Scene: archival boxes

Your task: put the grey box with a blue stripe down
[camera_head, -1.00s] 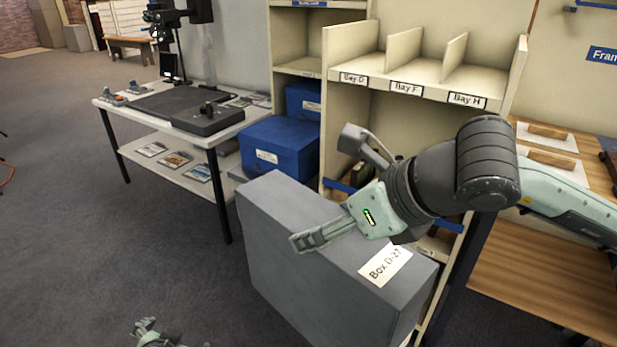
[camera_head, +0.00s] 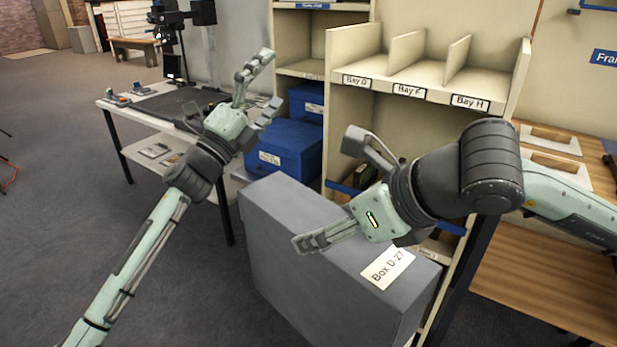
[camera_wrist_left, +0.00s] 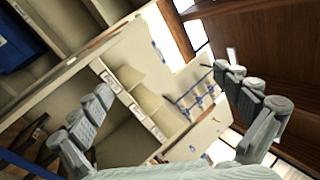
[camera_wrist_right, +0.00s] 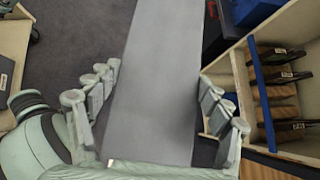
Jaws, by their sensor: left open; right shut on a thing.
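A large grey box (camera_head: 330,255) with a white label reading "Box D 27" stands upright in front of the shelf unit. No blue stripe shows on its visible faces. Its lower edge is cut off in the head view, so I cannot tell whether it touches the floor. My right gripper (camera_head: 322,190) is shut across the top of the box, its fingers on opposite sides. The right wrist view shows the grey box (camera_wrist_right: 155,60) between both fingers. My left gripper (camera_head: 270,80) is open and empty, raised in front of the table and blue boxes.
A beige shelf unit (camera_head: 336,85) with labelled bays stands just behind the grey box. Blue boxes (camera_head: 285,148) sit beside it. A white-topped table (camera_head: 125,108) with camera equipment is at the left, and a wooden table (camera_head: 540,280) at the right. The carpet (camera_head: 60,200) at left is clear.

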